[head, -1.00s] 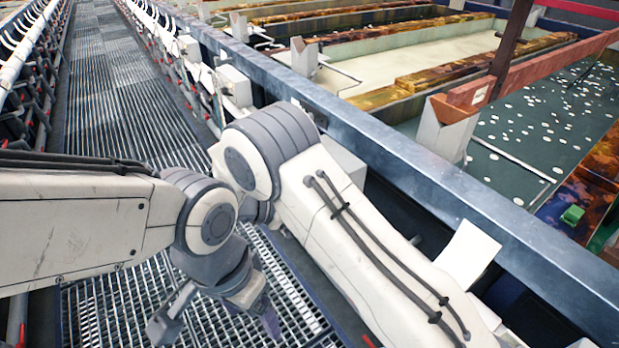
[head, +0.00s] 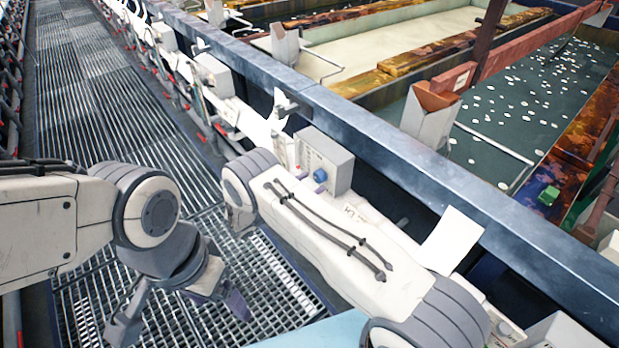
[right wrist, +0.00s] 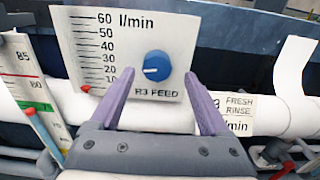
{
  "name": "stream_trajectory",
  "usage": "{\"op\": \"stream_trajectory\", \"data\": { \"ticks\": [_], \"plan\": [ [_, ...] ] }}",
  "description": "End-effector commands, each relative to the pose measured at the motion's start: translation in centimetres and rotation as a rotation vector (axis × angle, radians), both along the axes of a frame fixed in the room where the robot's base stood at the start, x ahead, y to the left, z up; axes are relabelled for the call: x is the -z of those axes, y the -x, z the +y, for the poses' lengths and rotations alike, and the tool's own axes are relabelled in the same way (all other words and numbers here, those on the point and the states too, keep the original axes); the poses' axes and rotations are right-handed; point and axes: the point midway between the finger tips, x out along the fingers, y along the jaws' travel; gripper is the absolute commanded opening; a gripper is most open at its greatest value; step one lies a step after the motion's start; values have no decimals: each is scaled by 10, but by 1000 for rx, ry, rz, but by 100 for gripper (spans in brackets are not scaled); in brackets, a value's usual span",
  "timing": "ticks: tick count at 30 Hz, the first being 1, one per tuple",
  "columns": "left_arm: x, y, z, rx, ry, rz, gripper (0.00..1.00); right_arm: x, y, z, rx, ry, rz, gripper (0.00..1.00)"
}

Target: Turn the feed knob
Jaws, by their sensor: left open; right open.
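The blue feed knob (right wrist: 157,66) shows in the right wrist view on a white panel (right wrist: 112,20) marked "R3 FEED". Its white pointer line points left. In the head view the knob (head: 320,175) sits on the front of a grey box (head: 338,160) beyond my right forearm. My right gripper (right wrist: 159,75) is open, its two purple fingers on either side of the knob in the picture. I cannot tell whether they touch it. The right fingers are not clear in the head view. My left gripper (head: 180,320) is open and empty above the grating.
The panel has a l/min scale with a red marker (right wrist: 85,88) near the bottom. A gauge (right wrist: 35,105) stands at left and a "FRESH RINSE" label (right wrist: 238,107) at right. A long blue-grey rail (head: 400,160) borders the tanks. The grated walkway (head: 95,90) looks clear.

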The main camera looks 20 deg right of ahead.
Motion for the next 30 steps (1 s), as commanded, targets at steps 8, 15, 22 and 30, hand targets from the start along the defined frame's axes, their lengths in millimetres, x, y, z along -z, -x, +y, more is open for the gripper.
{"op": "stream_trajectory", "data": {
  "ticks": [8,15,22,30],
  "plan": [
    [-9,0,0,0,0,0,80,0,-9,-21,-2,1,-1,80],
    [-9,0,0,0,0,0,80,0,-9,-20,-4,0,-1,80],
    [-9,0,0,0,0,0,80,1,-9,-20,-3,0,0,0],
    [6,0,0,0,0,0,80,5,-7,-21,2,-27,-78,0]
  ]
}}
